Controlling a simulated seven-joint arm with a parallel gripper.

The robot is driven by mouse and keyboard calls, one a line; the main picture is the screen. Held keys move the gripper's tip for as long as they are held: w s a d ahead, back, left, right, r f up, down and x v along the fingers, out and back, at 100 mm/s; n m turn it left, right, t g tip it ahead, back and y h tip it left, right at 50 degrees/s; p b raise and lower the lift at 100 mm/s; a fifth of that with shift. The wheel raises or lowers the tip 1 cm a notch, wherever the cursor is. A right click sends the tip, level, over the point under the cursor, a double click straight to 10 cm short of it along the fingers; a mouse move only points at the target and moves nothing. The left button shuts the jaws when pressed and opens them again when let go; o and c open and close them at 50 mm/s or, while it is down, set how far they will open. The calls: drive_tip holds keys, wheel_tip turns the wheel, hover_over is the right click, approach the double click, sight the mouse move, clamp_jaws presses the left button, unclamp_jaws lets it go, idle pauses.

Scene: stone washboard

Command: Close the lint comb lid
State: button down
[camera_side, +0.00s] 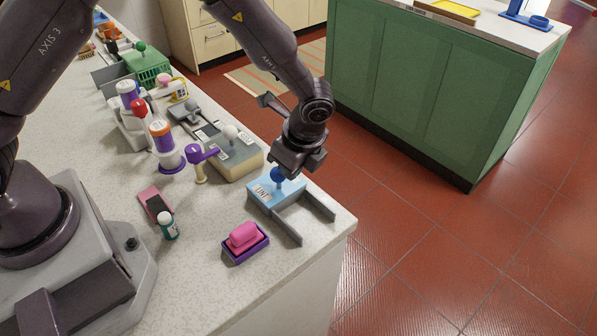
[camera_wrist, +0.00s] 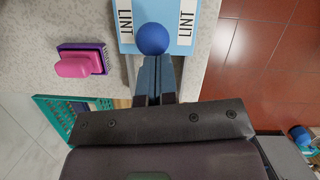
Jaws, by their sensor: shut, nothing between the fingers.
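The lint comb unit has a light blue lid (camera_side: 265,193) marked LINT with a round blue knob (camera_side: 278,175). Two grey rails (camera_side: 318,208) reach out from it toward the counter's right edge. In the wrist view the blue lid (camera_wrist: 190,45) lies at the top, with the blue knob (camera_wrist: 152,39) at its middle. My gripper (camera_wrist: 154,62) is shut and empty, its fingertips right at the near side of the knob; whether they touch it I cannot tell. In the side view my gripper (camera_side: 290,170) is over the unit, its fingertips mostly hidden.
A purple-headed tool (camera_side: 200,155), a grey-lidded box (camera_side: 232,160), a pink-and-black item (camera_side: 155,205) and a small green bottle (camera_side: 168,226) stand farther left. The counter edge is close on the right.

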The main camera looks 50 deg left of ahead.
drive_tip(key=w+d+r, duration=0.1)
drive_tip(key=d+r, duration=0.6)
drive_tip(key=r, duration=0.3)
drive_tip(key=s+a+r+n+t+h, duration=0.1)
drive_tip(key=s+a+r+n+t, duration=0.2)
drive_tip(key=s+a+r+n, duration=0.4)
drive_tip(key=s+a+r+n+t+h, duration=0.2)
drive_tip(key=s+a+r+n, duration=0.6)
drive_tip(key=s, duration=0.5)
wheel_tip(320, 180, up, 2)
drive_tip(key=shift+s+n+t, duration=0.4)
drive_tip(key=shift+t, duration=0.2)
